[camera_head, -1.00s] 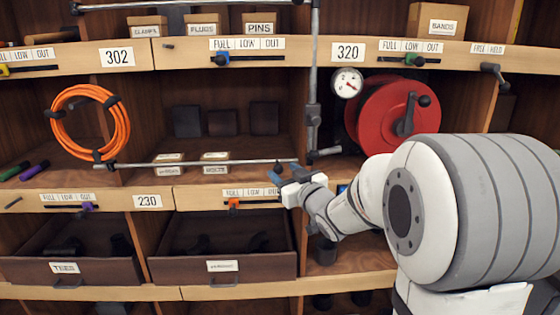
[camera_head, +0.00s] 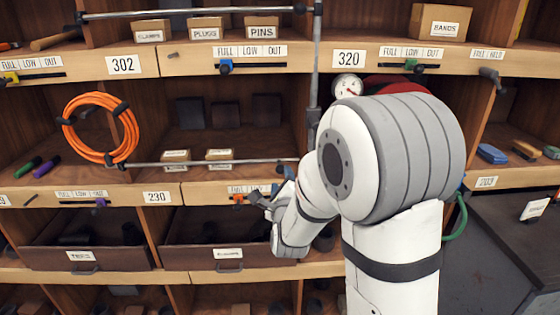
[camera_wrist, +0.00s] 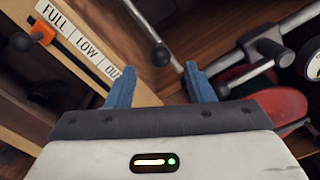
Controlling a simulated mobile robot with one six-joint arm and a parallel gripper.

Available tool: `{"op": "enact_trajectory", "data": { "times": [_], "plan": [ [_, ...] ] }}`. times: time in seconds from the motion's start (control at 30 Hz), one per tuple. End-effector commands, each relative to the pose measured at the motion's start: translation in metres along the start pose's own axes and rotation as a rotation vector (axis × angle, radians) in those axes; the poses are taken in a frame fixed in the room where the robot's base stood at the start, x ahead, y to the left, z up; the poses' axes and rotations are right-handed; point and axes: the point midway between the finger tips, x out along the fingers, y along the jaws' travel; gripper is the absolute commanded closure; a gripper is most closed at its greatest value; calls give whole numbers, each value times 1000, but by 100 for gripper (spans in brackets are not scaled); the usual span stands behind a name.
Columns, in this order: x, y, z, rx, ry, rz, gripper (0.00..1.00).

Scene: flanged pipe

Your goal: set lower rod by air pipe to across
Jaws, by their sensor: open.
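The grey vertical air pipe (camera_head: 314,75) stands at the right of the middle bay. The long lower rod (camera_head: 210,163) runs level across that bay, ending close to the pipe. In the wrist view a rod (camera_wrist: 142,20) ends in a dark ball, just beyond and above the gap between my fingers. A pipe with a tee fitting (camera_wrist: 265,50) and a short knobbed lever (camera_wrist: 247,77) is right of my right finger. My gripper (camera_head: 271,188) is open and empty, below the rod's right end; its blue fingers (camera_wrist: 157,77) touch nothing that I can see.
An orange slider (camera_head: 238,198) on a FULL LOW OUT strip (camera_wrist: 80,42) lies close to my gripper. A gauge (camera_head: 347,87) and a red reel (camera_wrist: 270,105) are right of the pipe. Drawers (camera_head: 215,257) project below. Open bay space lies above the lower rod.

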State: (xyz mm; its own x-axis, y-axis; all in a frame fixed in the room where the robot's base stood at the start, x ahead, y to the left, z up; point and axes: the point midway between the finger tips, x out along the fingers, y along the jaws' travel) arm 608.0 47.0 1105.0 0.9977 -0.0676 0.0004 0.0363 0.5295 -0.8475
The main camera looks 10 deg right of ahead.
Motion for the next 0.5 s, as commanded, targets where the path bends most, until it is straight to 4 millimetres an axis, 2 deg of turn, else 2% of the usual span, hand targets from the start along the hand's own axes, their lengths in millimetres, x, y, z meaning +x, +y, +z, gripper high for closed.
{"op": "enact_trajectory", "data": {
  "times": [0.17,0.5],
  "plan": [
    [10,-1,0,34,8,-3,52],
    [61,-2,0,31,6,-3,52]
  ]
}}
